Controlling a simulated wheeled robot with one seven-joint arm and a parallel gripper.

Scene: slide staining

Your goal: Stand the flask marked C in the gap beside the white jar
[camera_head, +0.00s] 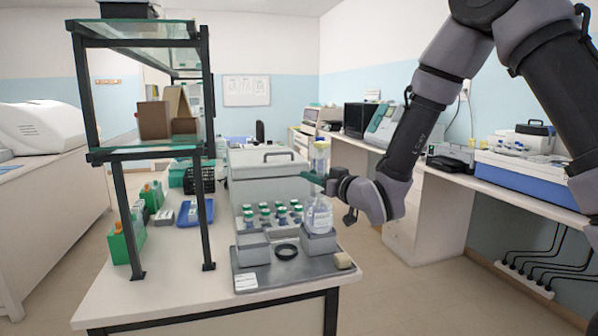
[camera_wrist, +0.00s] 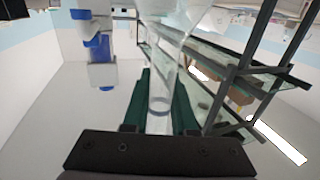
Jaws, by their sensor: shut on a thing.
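A clear flask (camera_head: 319,217) with a pale label hangs upright from my gripper (camera_head: 318,180), above or just in front of the right grey block of a dark tray. My green fingers are shut on its narrow neck; the wrist view shows the clear neck (camera_wrist: 162,92) between the green fingers (camera_wrist: 160,112). I cannot read a letter on the flask. I cannot make out a white jar for certain. The tray (camera_head: 268,277) holds a left grey block (camera_head: 252,249), a right grey block (camera_head: 318,246) and a black ring (camera_head: 286,251) between them.
Several green-capped bottles (camera_head: 265,216) stand behind the tray. A shelf frame (camera_head: 205,215) rises at the left of the bench. A blue-and-white object (camera_wrist: 100,50) shows in the wrist view.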

